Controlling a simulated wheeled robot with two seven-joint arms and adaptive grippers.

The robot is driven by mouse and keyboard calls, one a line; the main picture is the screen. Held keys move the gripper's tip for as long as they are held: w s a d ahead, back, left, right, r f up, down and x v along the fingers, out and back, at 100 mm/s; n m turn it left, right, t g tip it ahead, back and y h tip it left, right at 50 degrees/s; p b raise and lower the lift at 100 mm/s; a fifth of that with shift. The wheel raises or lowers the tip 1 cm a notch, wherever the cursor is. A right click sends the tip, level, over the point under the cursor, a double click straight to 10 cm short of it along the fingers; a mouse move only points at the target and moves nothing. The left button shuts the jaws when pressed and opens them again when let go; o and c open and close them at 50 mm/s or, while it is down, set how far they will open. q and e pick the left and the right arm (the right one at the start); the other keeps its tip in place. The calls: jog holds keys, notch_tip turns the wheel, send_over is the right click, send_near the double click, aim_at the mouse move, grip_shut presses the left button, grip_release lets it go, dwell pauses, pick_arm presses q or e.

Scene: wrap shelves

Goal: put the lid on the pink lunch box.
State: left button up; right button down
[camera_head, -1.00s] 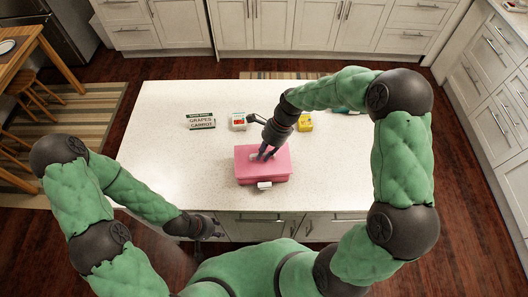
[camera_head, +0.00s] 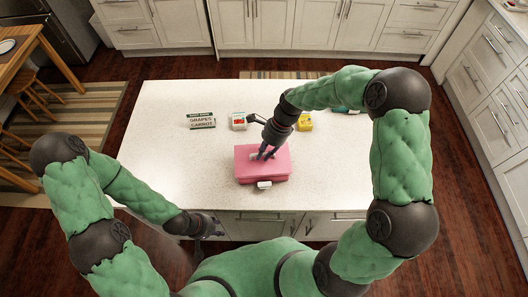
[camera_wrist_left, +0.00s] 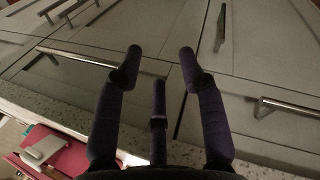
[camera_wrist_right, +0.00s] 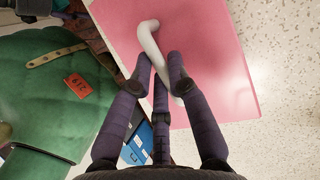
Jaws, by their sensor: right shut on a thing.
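The pink lid (camera_head: 243,158) lies flat over the pink lunch box (camera_head: 245,180) near the counter's front edge. My right gripper (camera_head: 262,155) is shut on the lid's white handle; the right wrist view shows the fingers at the curved handle (camera_wrist_right: 149,37) above the lid (camera_wrist_right: 205,35). A white latch (camera_head: 264,185) is on the box's front, also visible in the left wrist view (camera_wrist_left: 44,148). My left gripper (camera_wrist_left: 160,58) is open and empty, low in front of the counter.
The white speckled counter (camera_head: 170,130) is clear around the box. Behind it are a grapes and carrot package (camera_head: 201,120), a white carton with a red picture (camera_head: 238,121) and a yellow package (camera_head: 305,121). Drawers (camera_head: 255,228) are below the counter's front edge.

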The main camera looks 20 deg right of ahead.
jog(key=shift+p, duration=0.3)
jog(key=shift+f+b, duration=0.6)
jog(key=shift+f, duration=0.55)
dwell(0.6)
jog(key=c, duration=1.1)
grip_release()
jog(key=v, duration=1.2)
jog(key=shift+w, duration=0.1)
